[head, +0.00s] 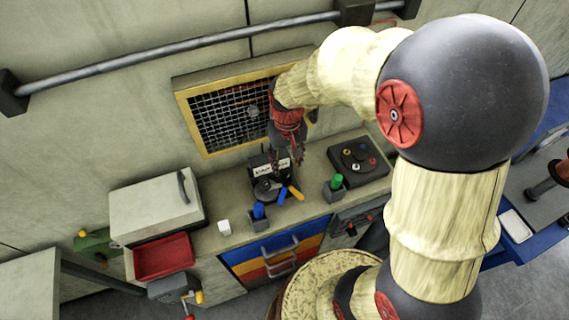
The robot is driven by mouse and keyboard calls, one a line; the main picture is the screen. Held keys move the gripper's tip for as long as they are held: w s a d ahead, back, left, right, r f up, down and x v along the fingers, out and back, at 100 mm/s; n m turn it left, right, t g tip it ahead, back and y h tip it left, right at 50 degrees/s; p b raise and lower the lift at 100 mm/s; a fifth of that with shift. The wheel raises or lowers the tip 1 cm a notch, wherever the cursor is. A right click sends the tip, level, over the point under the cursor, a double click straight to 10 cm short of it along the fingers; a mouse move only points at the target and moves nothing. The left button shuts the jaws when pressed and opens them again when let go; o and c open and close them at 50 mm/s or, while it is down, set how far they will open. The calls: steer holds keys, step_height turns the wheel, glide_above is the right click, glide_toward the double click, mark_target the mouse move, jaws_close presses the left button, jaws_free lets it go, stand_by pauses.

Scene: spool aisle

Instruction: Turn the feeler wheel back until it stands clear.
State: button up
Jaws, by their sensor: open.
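A small dark device with a white label (268,168) stands on the bench below the wire-mesh panel. A dark round part (266,190) sits at its front, perhaps the feeler wheel; at this size I cannot tell which way it is turned or whether it touches anything. A yellow handle-like piece (295,193) and a blue one (282,197) lie close to its right. My gripper (288,158) points down just above and behind the device, open, with no object visible between its fingers. The fingers partly cover the device's upper right, and contact is unclear.
A green-topped item in a dark holder (335,185) and a black panel with coloured knobs (358,160) stand to the right.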

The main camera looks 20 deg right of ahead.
mark_target(287, 178)
steer(key=shift+s+a+f, duration=0.15)
steer(key=shift+s+f, duration=0.15)
steer(key=shift+f, duration=0.05)
step_height(287, 178, down, 7)
steer(key=shift+r+b, duration=0.1)
steer(key=shift+b, duration=0.3)
steer(key=c, duration=0.3)
steer(key=c, duration=0.8)
jaws_close()
